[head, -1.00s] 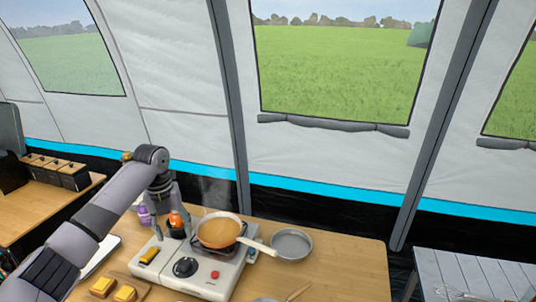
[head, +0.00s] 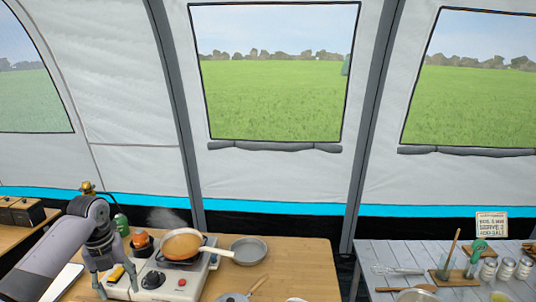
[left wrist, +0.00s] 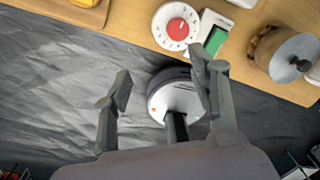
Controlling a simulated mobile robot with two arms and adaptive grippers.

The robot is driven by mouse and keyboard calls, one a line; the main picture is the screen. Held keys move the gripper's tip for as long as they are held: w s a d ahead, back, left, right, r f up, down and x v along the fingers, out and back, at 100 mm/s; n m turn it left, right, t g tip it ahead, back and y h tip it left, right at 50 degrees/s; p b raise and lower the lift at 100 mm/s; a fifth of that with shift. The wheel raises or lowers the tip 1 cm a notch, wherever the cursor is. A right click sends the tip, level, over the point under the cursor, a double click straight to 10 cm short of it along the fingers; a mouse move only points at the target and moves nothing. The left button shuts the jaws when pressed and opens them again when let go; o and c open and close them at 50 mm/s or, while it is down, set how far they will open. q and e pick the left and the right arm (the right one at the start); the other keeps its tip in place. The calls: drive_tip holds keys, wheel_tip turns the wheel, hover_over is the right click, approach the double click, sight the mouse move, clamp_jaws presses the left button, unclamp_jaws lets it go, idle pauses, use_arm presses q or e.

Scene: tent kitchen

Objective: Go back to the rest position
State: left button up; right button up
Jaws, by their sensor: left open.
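My left gripper (head: 114,284) shows at the lower left of the head view, its arm coming in from the left. Its fingers point down beside the left end of the white stove (head: 150,287). In the left wrist view the gripper (left wrist: 163,85) is open, its two dark fingers well apart with nothing held between them. The fingers show over dark floor covering just off a wooden table edge. My right gripper is not in view.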

use_arm(q)
drive_tip(key=s+d+f+n+t, duration=0.1)
drive_tip(key=s+d+f+n, duration=1)
drive_tip(key=s+d+f, duration=0.65)
drive_tip(key=s+r+n+t, duration=0.2)
drive_tip(key=s+r+n, duration=0.1)
drive_tip(key=s+n, duration=1.35)
wheel_tip(320, 180, down, 26)
drive_tip(key=g, duration=0.1)
drive_tip(key=s+a+f+g, duration=0.1)
drive_tip(key=s+a+f, duration=0.2)
drive_tip(key=s+f, duration=1.3)
drive_tip(key=shift+s+f, duration=0.25)
drive_tip(key=shift+s, duration=0.4)
